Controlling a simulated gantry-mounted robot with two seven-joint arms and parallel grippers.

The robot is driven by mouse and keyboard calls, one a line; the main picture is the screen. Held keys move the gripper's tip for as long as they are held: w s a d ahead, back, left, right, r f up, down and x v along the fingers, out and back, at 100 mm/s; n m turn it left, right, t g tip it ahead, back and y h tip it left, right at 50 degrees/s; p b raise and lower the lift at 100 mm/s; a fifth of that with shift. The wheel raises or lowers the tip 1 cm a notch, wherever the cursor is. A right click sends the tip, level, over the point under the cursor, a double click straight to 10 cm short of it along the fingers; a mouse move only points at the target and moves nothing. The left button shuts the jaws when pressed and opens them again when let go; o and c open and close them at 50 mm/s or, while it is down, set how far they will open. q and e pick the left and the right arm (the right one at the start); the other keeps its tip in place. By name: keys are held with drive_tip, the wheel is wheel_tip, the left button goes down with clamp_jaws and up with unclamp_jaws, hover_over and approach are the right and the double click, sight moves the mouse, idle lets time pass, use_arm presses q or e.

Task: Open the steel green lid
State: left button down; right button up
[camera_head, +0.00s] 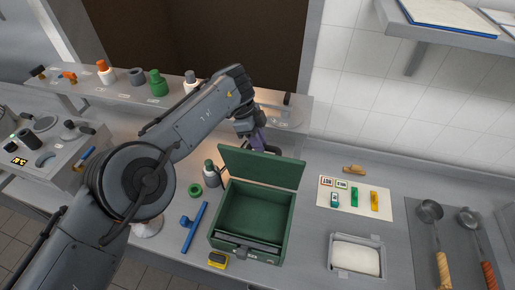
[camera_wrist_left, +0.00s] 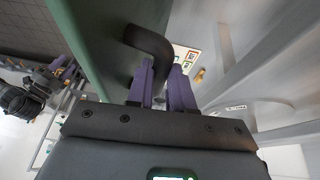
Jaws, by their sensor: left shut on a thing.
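A green steel box (camera_head: 285,243) stands on the counter with its inside visible. Its green lid (camera_head: 262,168) is raised at the back edge, tilted up. My left gripper (camera_head: 259,143) is behind the lid, partly hidden by it. In the left wrist view the lid (camera_wrist_left: 100,35) fills the upper left, and my left gripper (camera_wrist_left: 160,88) is shut on the lid's dark curved handle (camera_wrist_left: 151,42). What looks like my right gripper (camera_wrist_left: 62,68) shows small at the left of that view; its jaws are too small to judge.
A blue tool (camera_head: 194,229), a green ring (camera_head: 195,190) and a grey bottle (camera_head: 211,174) lie or stand left of the box. A yellow block (camera_head: 218,260) is in front. To the right are a labelled mat (camera_head: 381,208), a white-filled tray (camera_head: 334,262) and ladles (camera_head: 431,212).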

use_arm(q)
drive_tip(key=shift+w+f, duration=0.1)
drive_tip(key=shift+f, duration=0.1)
idle(0.3)
drive_tip(key=c, duration=1)
unclamp_jaws()
drive_tip(key=shift+r, duration=0.2)
